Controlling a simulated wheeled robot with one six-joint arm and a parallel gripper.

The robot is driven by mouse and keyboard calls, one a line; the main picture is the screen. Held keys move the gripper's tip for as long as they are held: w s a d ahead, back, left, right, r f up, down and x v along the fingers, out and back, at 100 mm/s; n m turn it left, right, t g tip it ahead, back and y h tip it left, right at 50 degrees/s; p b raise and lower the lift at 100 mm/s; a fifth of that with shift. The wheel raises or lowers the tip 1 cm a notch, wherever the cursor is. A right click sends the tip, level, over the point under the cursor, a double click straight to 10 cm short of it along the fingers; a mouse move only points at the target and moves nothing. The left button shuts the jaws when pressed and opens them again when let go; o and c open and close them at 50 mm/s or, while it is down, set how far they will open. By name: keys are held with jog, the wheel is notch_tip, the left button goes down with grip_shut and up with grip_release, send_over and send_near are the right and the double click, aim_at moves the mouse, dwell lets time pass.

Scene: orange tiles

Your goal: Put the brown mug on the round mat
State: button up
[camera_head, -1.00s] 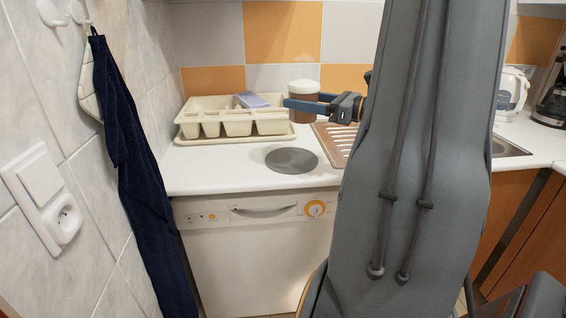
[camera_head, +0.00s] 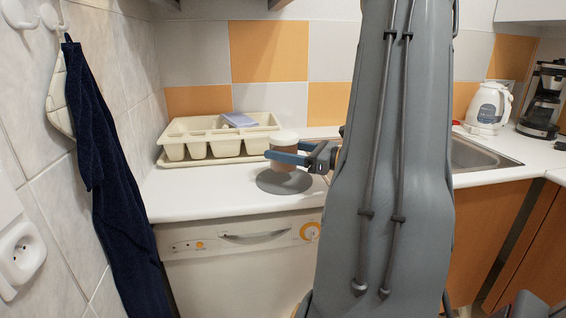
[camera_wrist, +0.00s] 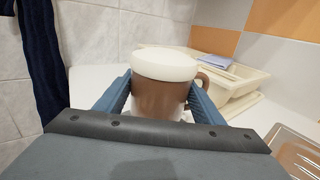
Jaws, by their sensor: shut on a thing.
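The brown mug (camera_wrist: 160,98) has a white top band and is between the blue fingers of my gripper (camera_wrist: 160,95) in the wrist view. A handle shows at its right side. In the head view the mug (camera_head: 286,153) is upright over the round grey mat (camera_head: 284,186), towards its back part. My gripper (camera_head: 288,158) is shut on the mug from the right. I cannot tell whether the mug's base touches the mat, as a finger hides part of it.
A cream cutlery tray (camera_head: 180,153) with a bluish item (camera_head: 238,119) stands behind the mat to the left. The sink (camera_head: 480,155), white kettle (camera_head: 488,105) and coffee maker (camera_head: 543,100) are at the right. A dark towel (camera_head: 100,170) hangs at the left. The counter left of the mat is clear.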

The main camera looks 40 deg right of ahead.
jog(key=shift+f, duration=1.75)
jog(key=o, duration=1.5)
jog(key=shift+f, duration=0.1)
jog(key=shift+s, duration=0.15)
jog(key=b+v, duration=0.1)
jog(key=v, duration=1.1)
